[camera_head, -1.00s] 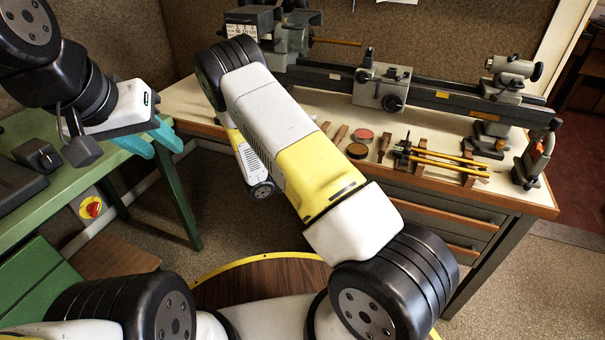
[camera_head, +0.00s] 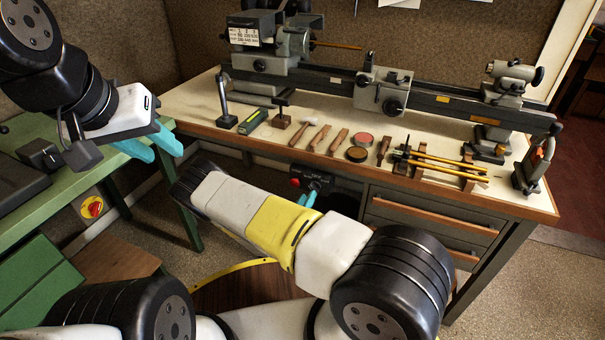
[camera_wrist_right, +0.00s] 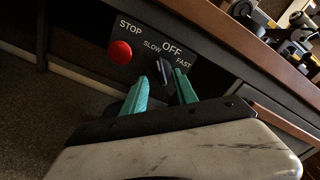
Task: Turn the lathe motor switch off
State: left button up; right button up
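The lathe's switch panel (camera_head: 318,181) is on the front of the bench, under the top. The right wrist view shows its red STOP button (camera_wrist_right: 120,52) and a dark motor switch lever (camera_wrist_right: 164,70) below the labels SLOW, OFF and FAST. I cannot tell exactly which label the lever points at. My right gripper (camera_wrist_right: 163,82) is open, its teal fingertips on either side of the lever; contact is not clear. It also shows in the head view (camera_head: 308,198), partly hidden by my arm. My left gripper (camera_head: 150,146) is open and empty by the green table.
The lathe (camera_head: 395,88) stands along the back of the bench (camera_head: 205,105). Hand tools, tins and a rack of rods (camera_head: 440,165) lie near its front edge. Drawers (camera_head: 435,215) are right of the panel. A green table (camera_head: 75,190) stands at left.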

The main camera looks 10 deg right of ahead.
aim_at(314, 188)
jog(key=shift+x, duration=2.25)
grip_shut()
